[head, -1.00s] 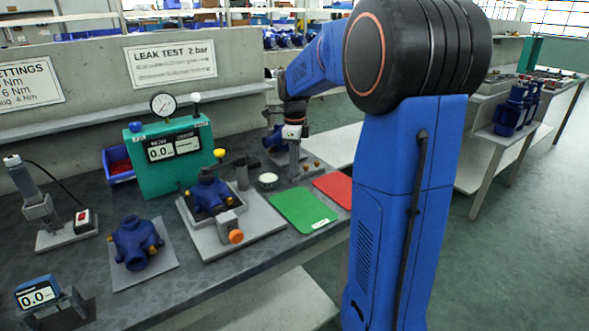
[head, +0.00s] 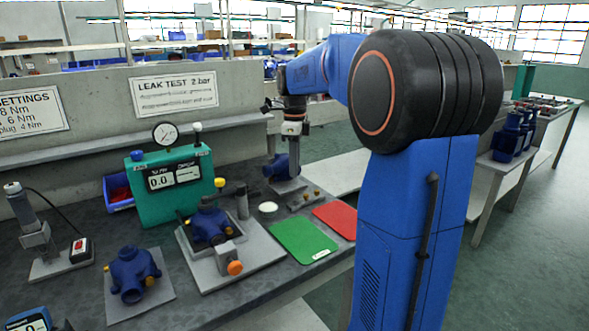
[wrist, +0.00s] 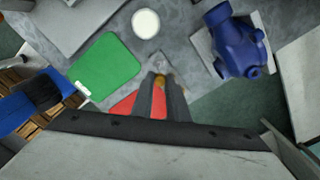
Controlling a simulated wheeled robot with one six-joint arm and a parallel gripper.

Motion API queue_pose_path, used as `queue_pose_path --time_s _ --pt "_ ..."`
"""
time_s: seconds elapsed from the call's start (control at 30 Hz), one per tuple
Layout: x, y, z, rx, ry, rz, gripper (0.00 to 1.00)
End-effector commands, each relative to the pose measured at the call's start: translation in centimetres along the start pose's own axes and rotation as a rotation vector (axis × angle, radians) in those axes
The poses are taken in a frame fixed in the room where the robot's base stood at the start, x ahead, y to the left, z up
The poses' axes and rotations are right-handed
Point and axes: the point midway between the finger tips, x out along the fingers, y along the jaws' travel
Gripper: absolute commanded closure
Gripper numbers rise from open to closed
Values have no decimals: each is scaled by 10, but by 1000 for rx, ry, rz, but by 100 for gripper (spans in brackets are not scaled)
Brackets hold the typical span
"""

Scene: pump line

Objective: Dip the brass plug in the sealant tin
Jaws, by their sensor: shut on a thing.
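My gripper (wrist: 160,95) is shut on a brass plug (wrist: 160,79), which shows between the fingertips in the wrist view. In the head view my gripper (head: 294,162) points down above the back of the bench, behind the small plate with other brass plugs (head: 317,192). The sealant tin (head: 267,207) is a small round pot with a pale top, standing on the bench left of my gripper. It also shows upright and open-looking in the wrist view (wrist: 145,23), above and slightly left of the fingertips, apart from the plug. The plug's lower end is not clear.
A green mat (head: 303,241) and a red mat (head: 336,219) lie at the bench front. A blue pump (wrist: 238,42) stands close to the right in the wrist view. A pump in a fixture (head: 211,226) and the green leak tester (head: 168,178) stand left of the tin.

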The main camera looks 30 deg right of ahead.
Motion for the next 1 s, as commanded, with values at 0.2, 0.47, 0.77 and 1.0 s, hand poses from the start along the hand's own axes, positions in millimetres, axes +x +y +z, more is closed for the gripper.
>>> queue_pose_path --time_s 0.2,0.47,0.77,1.0 --pt "0 0 0 0 0 0 100" --pt "11 16 32 -5 1 2 100" --pt "24 39 73 -2 0 1 100" --pt "35 42 77 0 1 1 100"
